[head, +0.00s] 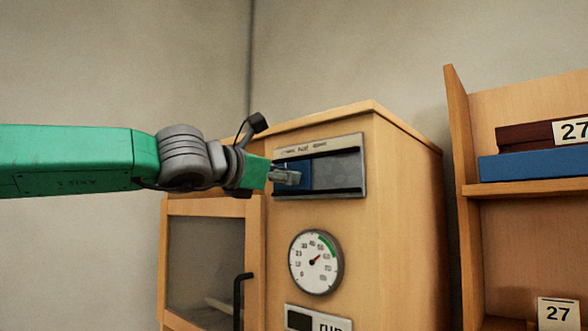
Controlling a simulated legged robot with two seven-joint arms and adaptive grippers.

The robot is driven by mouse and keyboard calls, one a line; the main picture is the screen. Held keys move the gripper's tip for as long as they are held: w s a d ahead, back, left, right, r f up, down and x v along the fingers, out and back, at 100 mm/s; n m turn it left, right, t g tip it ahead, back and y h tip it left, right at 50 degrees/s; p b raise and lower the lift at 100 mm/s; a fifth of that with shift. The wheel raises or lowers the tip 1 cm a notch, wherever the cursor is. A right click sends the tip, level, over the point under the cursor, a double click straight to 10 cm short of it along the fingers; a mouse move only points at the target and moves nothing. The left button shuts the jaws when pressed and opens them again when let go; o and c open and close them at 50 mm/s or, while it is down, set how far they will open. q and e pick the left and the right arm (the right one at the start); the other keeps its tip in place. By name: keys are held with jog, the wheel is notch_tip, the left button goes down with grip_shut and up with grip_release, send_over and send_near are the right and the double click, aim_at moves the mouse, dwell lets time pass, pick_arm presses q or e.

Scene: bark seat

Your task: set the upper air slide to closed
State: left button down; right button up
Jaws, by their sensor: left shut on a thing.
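The upper air slide (345,172) is a grey plate with dark rails near the top of a wooden cabinet's face, under a pale label strip. A blue area (293,166) shows at its left end. My left gripper (296,179) comes in from the left on a green arm and is shut at the left end of the slide, over the blue area. The gripper hides what exactly it grips, which looks like a part of the slide. My right gripper is not in view.
Below the slide are a round dial gauge (315,262) and a second labelled panel (318,319). A glazed door (205,262) with a black handle (238,298) is at left. A wooden shelf (525,188) with a blue box (530,165) stands at right.

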pick_arm(q)
jog(key=shift+a+r, duration=0.1)
jog(key=shift+r, duration=0.25)
jog(key=c, duration=1.2)
grip_release()
jog(key=shift+w, duration=0.1)
jog(key=shift+w+a+f, duration=0.1)
jog(key=shift+a+f, duration=0.15)
jog(key=shift+a, duration=0.15)
jog(key=shift+v, duration=5.8)
jog(key=shift+f, duration=0.15)
